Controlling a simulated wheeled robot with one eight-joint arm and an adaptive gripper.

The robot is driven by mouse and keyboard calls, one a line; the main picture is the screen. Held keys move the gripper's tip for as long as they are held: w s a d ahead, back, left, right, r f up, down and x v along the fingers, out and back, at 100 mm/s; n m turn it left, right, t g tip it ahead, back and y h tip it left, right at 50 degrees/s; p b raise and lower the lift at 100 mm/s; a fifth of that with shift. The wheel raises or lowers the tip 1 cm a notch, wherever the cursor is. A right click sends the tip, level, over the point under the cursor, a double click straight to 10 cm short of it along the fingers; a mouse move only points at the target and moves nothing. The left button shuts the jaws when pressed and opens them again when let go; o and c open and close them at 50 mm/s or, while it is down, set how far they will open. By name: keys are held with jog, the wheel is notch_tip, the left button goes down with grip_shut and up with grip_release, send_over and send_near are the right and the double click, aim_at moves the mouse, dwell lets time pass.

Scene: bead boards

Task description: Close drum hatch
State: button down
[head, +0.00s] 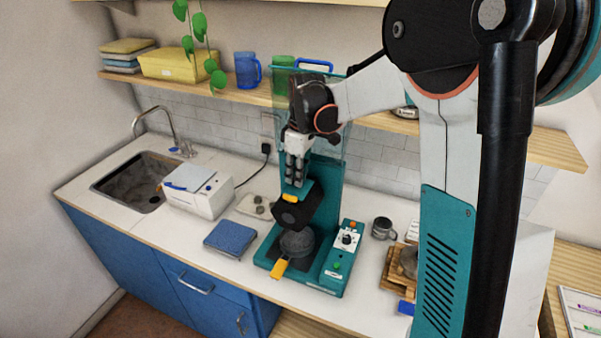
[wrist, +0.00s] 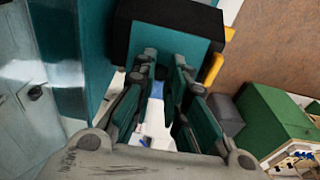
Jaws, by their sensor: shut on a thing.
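A teal bench machine (head: 333,195) stands on the counter, with a tall clear panel at its upper part. Its black, faceted head (head: 292,213) has a teal top and an orange tab (head: 290,198). Below it sit a grey rounded part (head: 297,243) and a yellow handle (head: 280,268). I cannot tell which part is the drum hatch. My gripper (head: 297,182) points down at the head's teal top. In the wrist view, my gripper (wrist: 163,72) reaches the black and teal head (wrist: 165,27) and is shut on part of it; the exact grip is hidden.
A control box (head: 343,255) with buttons adjoins the machine. A blue pad (head: 230,238), a white device (head: 198,193) and a sink (head: 130,180) lie left. A metal mug (head: 382,229) stands right. A shelf (head: 230,91) with a blue jug (head: 247,70) runs above.

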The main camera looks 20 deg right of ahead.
jog(key=shift+w+a+f+g+h, duration=0.25)
jog(key=shift+f+g+h, duration=0.15)
jog(key=shift+g+h, duration=0.2)
jog(key=c, duration=1.6)
grip_release()
jog(key=shift+o, duration=0.2)
notch_tip(320, 180, up, 12)
jog(key=shift+w+a, duration=0.25)
jog(key=s+a+f+m+t+b, duration=0.1)
jog(key=s+f+m+t+b, duration=0.1)
jog(key=s+f, duration=0.4)
jog(key=s+a+f+m+t+b, duration=0.1)
jog(key=s+f+m+t+b, duration=0.2)
jog(key=s, duration=0.9)
jog(key=s+a+f+m+t+b, duration=0.1)
jog(key=s+f+m+b, duration=0.3)
jog(key=s+f+b, duration=0.4)
jog(key=shift+s+a+f+t+b, duration=0.45)
jog(key=shift+s+t, duration=0.25)
jog(key=shift+t, duration=0.1)
